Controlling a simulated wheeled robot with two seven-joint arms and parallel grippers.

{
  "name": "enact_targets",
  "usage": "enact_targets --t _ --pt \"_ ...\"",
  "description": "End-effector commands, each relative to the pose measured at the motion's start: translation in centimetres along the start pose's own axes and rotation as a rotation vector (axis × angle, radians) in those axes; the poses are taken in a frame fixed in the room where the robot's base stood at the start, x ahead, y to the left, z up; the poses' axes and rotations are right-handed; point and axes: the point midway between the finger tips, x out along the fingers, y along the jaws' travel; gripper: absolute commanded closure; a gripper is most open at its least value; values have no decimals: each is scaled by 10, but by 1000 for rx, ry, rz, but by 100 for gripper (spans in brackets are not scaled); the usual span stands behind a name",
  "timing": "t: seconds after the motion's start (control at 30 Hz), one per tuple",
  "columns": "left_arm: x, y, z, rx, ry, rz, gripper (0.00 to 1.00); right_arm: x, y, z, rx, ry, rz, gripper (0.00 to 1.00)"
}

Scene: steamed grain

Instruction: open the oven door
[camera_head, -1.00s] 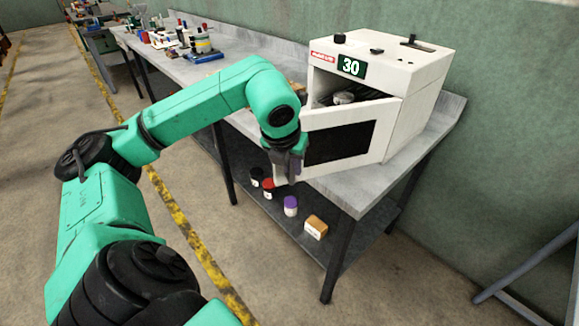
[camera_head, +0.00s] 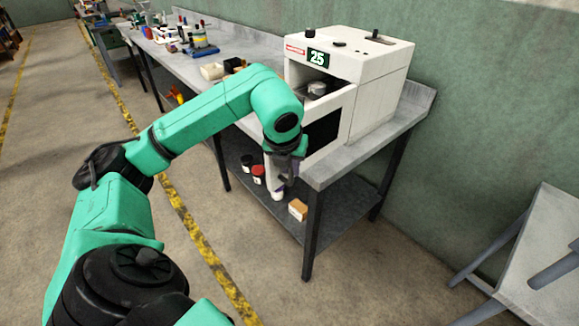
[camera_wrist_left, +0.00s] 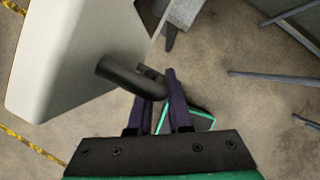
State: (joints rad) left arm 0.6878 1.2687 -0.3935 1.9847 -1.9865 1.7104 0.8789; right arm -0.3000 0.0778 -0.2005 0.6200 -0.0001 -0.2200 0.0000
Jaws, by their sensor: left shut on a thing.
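The white oven (camera_head: 370,75) stands on the grey bench, its green display showing 25. Its door (camera_head: 325,133) with a dark window is swung open towards me, and a round metal item (camera_head: 317,88) shows inside the cavity. My left gripper (camera_head: 280,180) is at the door's free edge. In the left wrist view, the left gripper (camera_wrist_left: 160,97) has its fingers closed on the dark curved door handle (camera_wrist_left: 122,74), beside the pale door panel (camera_wrist_left: 65,60). My right gripper is not in view.
The metal bench (camera_head: 335,165) holds bottles and tools at its far end. Jars and a small box (camera_head: 298,209) sit on its lower shelf. The floor between is clear.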

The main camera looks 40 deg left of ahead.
Motion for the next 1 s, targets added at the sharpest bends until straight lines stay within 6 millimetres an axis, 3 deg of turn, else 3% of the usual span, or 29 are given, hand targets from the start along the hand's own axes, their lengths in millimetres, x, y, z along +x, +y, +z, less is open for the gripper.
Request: enact_targets --t 0.2,0.23,0.3,0.6,0.73,1.0 --pt "-1 0 2 -2 -9 -2 100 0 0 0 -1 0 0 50" --pt "-1 0 2 -2 -9 -2 75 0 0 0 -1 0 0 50" --pt "-1 0 2 -2 -8 -2 53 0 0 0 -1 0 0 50" --pt "-1 0 1 -1 -4 -1 53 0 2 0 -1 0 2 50" --pt "-10 -1 2 -2 -7 -3 53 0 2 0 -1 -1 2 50" --pt "-69 -1 3 0 -10 -5 53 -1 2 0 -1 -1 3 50"
